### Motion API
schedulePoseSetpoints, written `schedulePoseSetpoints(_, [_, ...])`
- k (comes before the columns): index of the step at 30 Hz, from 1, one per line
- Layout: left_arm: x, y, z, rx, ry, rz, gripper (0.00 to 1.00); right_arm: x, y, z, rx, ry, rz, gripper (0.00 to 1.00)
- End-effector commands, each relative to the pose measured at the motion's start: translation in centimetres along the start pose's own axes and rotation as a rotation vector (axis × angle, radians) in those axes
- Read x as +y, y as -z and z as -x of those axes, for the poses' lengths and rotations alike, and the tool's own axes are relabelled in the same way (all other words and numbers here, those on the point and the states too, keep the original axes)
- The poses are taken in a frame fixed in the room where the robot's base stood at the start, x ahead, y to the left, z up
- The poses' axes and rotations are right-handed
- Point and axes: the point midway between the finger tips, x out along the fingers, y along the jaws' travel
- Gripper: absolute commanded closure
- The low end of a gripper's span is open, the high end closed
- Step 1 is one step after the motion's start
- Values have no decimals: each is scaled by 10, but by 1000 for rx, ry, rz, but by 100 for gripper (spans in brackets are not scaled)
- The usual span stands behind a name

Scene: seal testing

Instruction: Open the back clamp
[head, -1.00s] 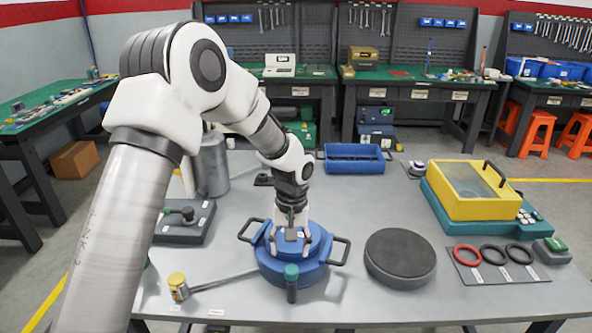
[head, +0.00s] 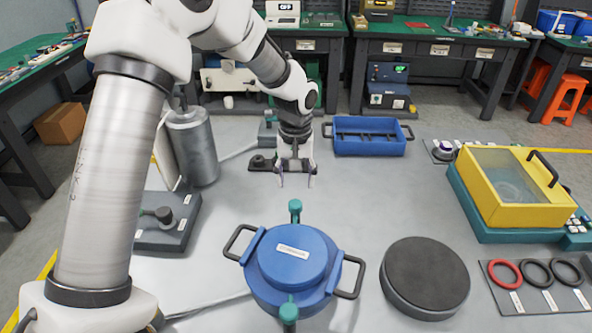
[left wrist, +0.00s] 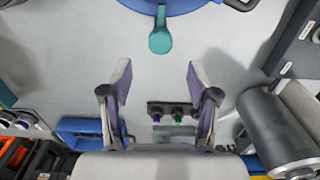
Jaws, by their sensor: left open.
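The blue round chamber (head: 293,262) sits on the grey table with its labelled lid on. The back clamp (head: 295,210) is a teal handle standing at the chamber's far rim; a front clamp (head: 288,314) shows at the near rim. In the left wrist view the back clamp (left wrist: 160,38) projects from the blue rim at the top. My left gripper (head: 296,184) points down above the table, beyond the back clamp and apart from it. Its fingers (left wrist: 160,80) are open with nothing between them. My right gripper is not in view.
A black round pad (head: 425,275) lies right of the chamber. A dark small holder (head: 262,163) is close behind my left gripper. A grey cylinder (head: 192,147) stands to the left, a blue tray (head: 368,137) at the back. Table between gripper and yellow box (head: 515,190) is clear.

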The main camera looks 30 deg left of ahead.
Motion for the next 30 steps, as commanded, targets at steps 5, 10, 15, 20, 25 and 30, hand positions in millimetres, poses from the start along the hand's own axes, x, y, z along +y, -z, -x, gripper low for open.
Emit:
schedulePoseSetpoints(5, [0,0,-32,-1,0,0,40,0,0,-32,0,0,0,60])
schedulePoseSetpoints(10, [0,-1,-50,-2,1,0,40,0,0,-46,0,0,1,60])
schedulePoseSetpoints(15, [0,0,-71,-2,1,-1,40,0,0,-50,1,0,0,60])
schedulePoseSetpoints(20, [0,0,-79,0,0,0,40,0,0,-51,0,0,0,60])
schedulePoseSetpoints(25, [0,0,-79,0,0,0,40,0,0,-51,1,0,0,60])
schedulePoseSetpoints(30, [0,0,-77,-1,0,42,40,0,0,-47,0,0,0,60])
